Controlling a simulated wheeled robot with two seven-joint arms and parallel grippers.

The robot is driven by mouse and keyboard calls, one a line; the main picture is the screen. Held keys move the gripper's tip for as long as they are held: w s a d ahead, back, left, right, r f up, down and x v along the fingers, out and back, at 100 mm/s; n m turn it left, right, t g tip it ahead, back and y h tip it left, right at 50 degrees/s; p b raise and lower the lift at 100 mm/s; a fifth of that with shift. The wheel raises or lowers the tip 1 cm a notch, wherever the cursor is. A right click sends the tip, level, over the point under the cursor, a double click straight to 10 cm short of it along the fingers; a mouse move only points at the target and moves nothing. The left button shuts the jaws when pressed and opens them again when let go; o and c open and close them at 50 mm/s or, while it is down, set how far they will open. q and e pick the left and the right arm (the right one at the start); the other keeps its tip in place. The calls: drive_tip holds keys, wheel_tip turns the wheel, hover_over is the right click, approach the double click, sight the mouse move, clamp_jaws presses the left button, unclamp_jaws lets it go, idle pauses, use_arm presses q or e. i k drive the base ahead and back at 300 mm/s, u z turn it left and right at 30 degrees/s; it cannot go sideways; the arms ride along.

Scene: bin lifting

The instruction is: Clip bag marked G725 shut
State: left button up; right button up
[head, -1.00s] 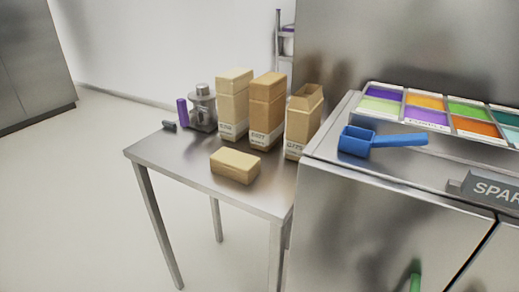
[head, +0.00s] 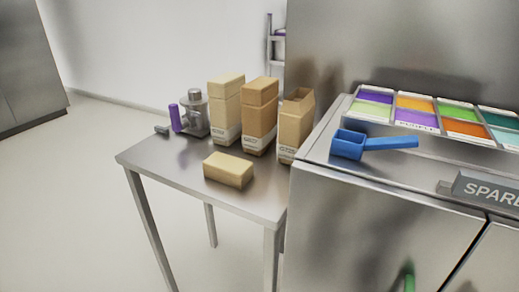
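Three tan paper bags with white labels stand upright in a row at the back of a steel side table (head: 185,172). The rightmost bag (head: 295,125) has an open top, and its label, blurred now, read like G725 a second ago. The middle bag (head: 260,115) and the left bag (head: 226,110) have closed, folded tops. A small dark grey object (head: 162,130), possibly a clip, lies at the table's left back edge. Neither of my grippers is in the head view.
A tan block (head: 228,171) lies at the table's front. A metal device (head: 195,115) and purple cylinder (head: 175,118) stand left of the bags. The taller steel counter (head: 325,170) adjoins on the right, with a blue scoop (head: 350,145) and colored trays (head: 430,117).

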sight(296, 114)
drive_tip(key=z, duration=4.1)
drive_tip(key=k, duration=1.95)
drive_tip(key=u, duration=1.45)
